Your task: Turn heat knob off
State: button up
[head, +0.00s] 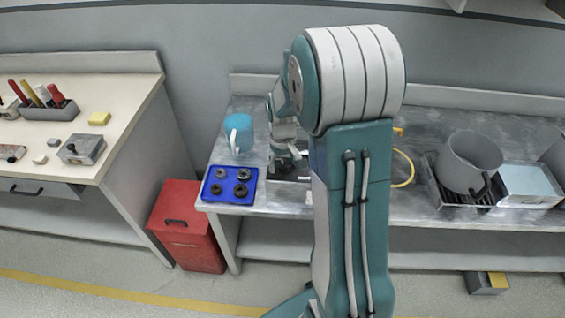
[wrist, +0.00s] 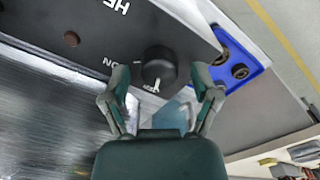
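The heat knob (wrist: 159,68) is a round black dial on a dark panel (wrist: 75,52) in the wrist view. Part of a white heading and the word "ON" show to its upper left. A white mark and small, hard-to-read lettering show at its lower edge. My gripper (wrist: 161,86) is open, with one finger to the left and one to the right of the knob. I cannot tell whether either finger touches it. In the head view my arm hides the knob, and only part of my gripper (head: 287,158) shows over the bench.
A blue tray (head: 208,198) with several dark rings lies at the bench (head: 262,205) corner, beside the panel. A grey pot (head: 470,160) stands to the right. A red bin (head: 187,228) stands on the floor at left.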

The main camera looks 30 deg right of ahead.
aim_at(282, 163)
notch_tip(282, 163, up, 12)
dwell(0.6)
dwell(0.4)
